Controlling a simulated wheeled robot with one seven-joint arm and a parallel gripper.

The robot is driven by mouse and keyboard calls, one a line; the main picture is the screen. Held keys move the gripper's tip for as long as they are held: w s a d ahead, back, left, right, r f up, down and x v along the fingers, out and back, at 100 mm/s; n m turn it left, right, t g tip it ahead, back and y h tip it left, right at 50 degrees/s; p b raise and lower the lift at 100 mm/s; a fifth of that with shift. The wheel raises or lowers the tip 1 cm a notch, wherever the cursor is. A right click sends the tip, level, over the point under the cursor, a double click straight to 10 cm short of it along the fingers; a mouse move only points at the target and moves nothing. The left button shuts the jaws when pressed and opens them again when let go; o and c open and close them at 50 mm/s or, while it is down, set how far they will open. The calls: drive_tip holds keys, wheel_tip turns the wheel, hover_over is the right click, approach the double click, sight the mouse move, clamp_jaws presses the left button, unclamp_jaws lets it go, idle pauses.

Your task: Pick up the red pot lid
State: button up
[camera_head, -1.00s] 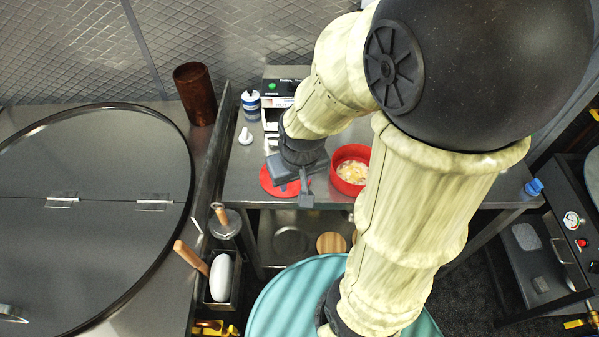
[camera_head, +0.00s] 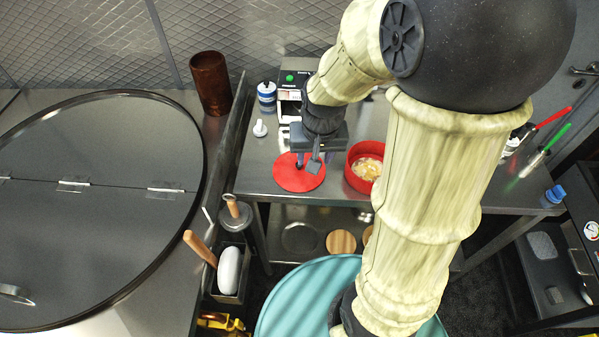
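The red pot lid (camera_head: 297,178) is a flat red disc lying on the grey metal counter, left of a red pot (camera_head: 358,178) with pale yellowish food in it. My gripper (camera_head: 308,164) points down over the lid's upper right part, with its fingers at or just above the lid. Two dark fingers show with a gap between them, so it looks open. The lid's knob is not clearly visible, and I cannot tell whether the fingers touch the lid.
A white-and-blue jar (camera_head: 267,96), a small white piece (camera_head: 260,128) and a device with a green button (camera_head: 289,98) stand behind the lid. A dark upright panel (camera_head: 229,143) edges the counter's left. A brown cylinder (camera_head: 211,83) stands beyond it.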

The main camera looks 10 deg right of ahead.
drive_tip(key=w+a+f+m+b, duration=0.1)
drive_tip(key=w+f+m+b, duration=0.1)
drive_tip(key=w, duration=0.5)
drive_tip(key=w+a+f+m+g+h+b, duration=0.1)
drive_tip(key=w+f+m+b, duration=0.2)
drive_tip(key=w, duration=0.4)
drive_tip(key=shift+f+m, duration=0.25)
drive_tip(key=shift+m, duration=0.35)
drive_tip(key=shift+s, duration=0.1)
drive_tip(key=p, duration=0.3)
hover_over(297, 165)
drive_tip(key=f, duration=1.2)
drive_tip(key=shift+s+a, duration=0.25)
drive_tip(key=shift+s, duration=0.1)
drive_tip(key=shift+f, duration=0.15)
drive_tip(key=shift+w+d+f+p, duration=0.2)
drive_tip(key=shift+f+p, duration=0.1)
drive_tip(key=shift+f, duration=0.5)
drive_tip(key=shift+w+d+f+p, duration=0.15)
drive_tip(key=shift+f+p, duration=0.15)
drive_tip(key=shift+f, duration=0.55)
drive_tip(key=shift+w+d+f+p, duration=0.1)
drive_tip(key=shift+d+f+p, duration=0.15)
drive_tip(key=shift+f, duration=0.55)
